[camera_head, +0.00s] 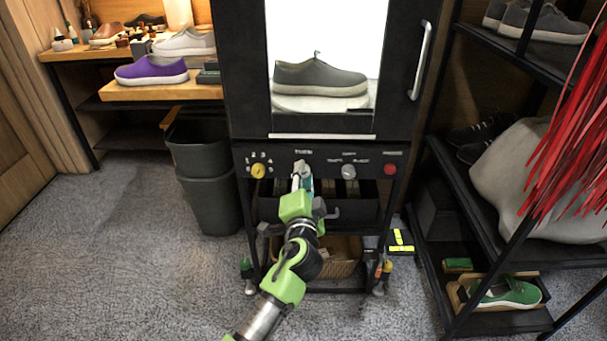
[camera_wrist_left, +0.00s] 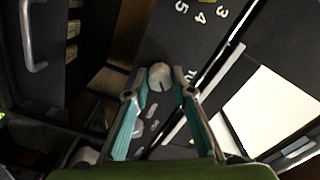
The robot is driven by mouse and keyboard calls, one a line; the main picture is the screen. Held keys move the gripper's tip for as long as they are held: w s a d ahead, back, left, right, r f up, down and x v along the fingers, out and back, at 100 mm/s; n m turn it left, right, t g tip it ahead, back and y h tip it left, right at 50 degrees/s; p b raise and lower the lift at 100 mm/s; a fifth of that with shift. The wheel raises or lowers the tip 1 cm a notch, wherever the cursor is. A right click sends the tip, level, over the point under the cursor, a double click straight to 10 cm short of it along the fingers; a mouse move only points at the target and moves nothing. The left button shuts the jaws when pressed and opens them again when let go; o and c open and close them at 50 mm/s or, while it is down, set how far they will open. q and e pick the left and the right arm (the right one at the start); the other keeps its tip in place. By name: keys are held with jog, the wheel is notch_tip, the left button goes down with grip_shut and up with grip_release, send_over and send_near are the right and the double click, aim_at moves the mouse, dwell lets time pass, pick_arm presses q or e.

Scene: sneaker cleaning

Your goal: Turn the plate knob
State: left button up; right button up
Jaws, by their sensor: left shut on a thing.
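A black control panel (camera_head: 325,157) below the lit cabinet carries a row of knobs. My left gripper (camera_head: 301,178) reaches up to the pale grey knob (camera_head: 300,165), second from the left. In the left wrist view this round knob (camera_wrist_left: 160,75) sits between the tips of my left gripper (camera_wrist_left: 159,90), which is shut on it. A yellow knob (camera_head: 258,170) is to its left; another grey knob (camera_head: 348,171) and a red knob (camera_head: 390,169) are to its right. The panel labels are too small to read surely. My right gripper is not in view.
A grey shoe (camera_head: 320,77) stands behind the cabinet's glass door, whose handle (camera_head: 420,60) is on the right. Dark bins (camera_head: 210,200) stand left of the cabinet. A black shelf rack (camera_head: 440,220) and hanging red strips (camera_head: 575,120) are on the right.

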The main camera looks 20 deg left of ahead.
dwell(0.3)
pick_arm(q)
jog(key=o, duration=1.1)
jog(key=shift+s+d, duration=0.1)
jog(key=shift+s, duration=0.15)
jog(key=v, duration=1.1)
jog(key=shift+s, duration=0.2)
